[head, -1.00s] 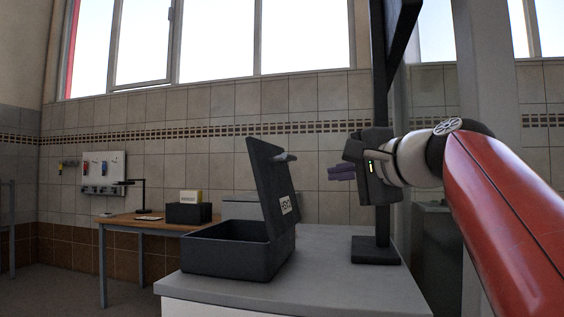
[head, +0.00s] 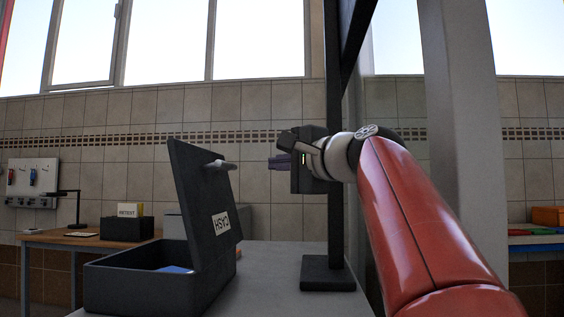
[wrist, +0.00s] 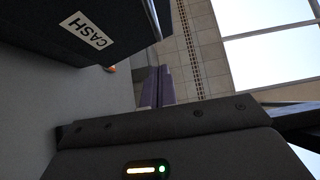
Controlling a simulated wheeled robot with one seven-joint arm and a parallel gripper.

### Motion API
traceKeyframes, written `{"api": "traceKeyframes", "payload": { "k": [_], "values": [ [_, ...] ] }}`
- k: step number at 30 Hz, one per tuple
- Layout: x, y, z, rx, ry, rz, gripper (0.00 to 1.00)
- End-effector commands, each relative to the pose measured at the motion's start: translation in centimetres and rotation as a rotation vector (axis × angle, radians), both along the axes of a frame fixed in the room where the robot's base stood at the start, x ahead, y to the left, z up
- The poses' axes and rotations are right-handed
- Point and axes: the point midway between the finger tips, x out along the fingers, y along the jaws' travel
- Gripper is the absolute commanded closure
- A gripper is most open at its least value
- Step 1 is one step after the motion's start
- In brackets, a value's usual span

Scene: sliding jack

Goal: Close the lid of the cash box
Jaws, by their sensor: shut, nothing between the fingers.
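The dark cash box (head: 140,290) stands on the grey counter at the lower left of the head view, with something blue inside. The label also shows in the wrist view (wrist: 86,30). My gripper (head: 274,162) is shut and empty, its purple fingers to the right of the lid at about handle height, pointing left and apart from the lid. The fingers also show in the wrist view (wrist: 157,86).
A dark post on a square base (head: 328,273) stands on the counter (head: 270,265) below and behind my gripper. A wooden table (head: 60,238) with a dark card box (head: 127,228) is at the back left. A pale column rises at the right.

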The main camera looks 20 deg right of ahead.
Motion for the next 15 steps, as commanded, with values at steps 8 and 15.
{"api": "traceKeyframes", "payload": {
  "k": [8,15],
  "values": [
    [6.0,1.6,0.1,0.001,0.002,0.003,1.00],
    [7.4,4.4,0.1,0.001,0.000,0.002,1.00]
  ]
}}
